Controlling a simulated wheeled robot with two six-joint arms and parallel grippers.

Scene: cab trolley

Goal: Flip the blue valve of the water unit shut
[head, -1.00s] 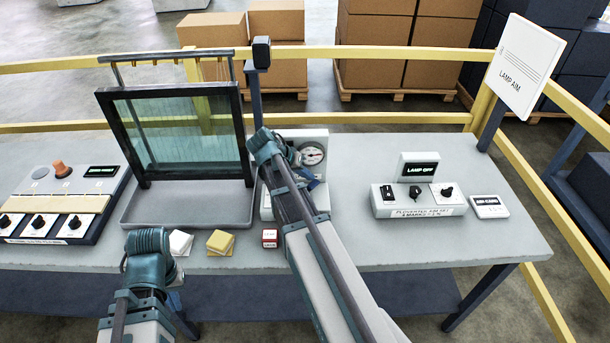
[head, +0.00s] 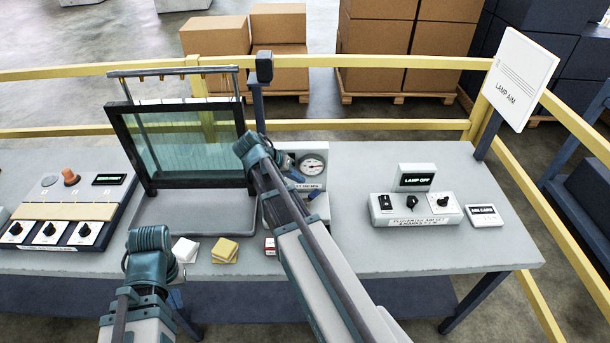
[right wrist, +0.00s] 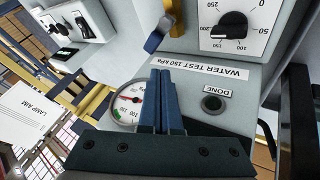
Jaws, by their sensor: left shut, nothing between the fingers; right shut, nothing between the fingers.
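The water unit (head: 322,203) is a pale box with a round pressure gauge (head: 312,165), partly hidden behind my right arm in the head view. In the right wrist view, its blue valve lever (right wrist: 156,38) sticks out beside a brass fitting (right wrist: 174,14). The gauge (right wrist: 126,104) also shows there, partly behind my fingers. My right gripper (right wrist: 166,73) is shut and empty, its blue fingertips just short of the lever with a small gap visible. My left gripper (head: 175,298) is shut, mostly hidden by its arm near the table's front edge.
A framed glass panel in a tray (head: 190,222) stands left of the water unit. White and yellow blocks (head: 224,250) lie near the front edge. A lamp control box (head: 415,207) stands to the right, with clear tabletop between. A yellow rail (head: 400,61) runs behind.

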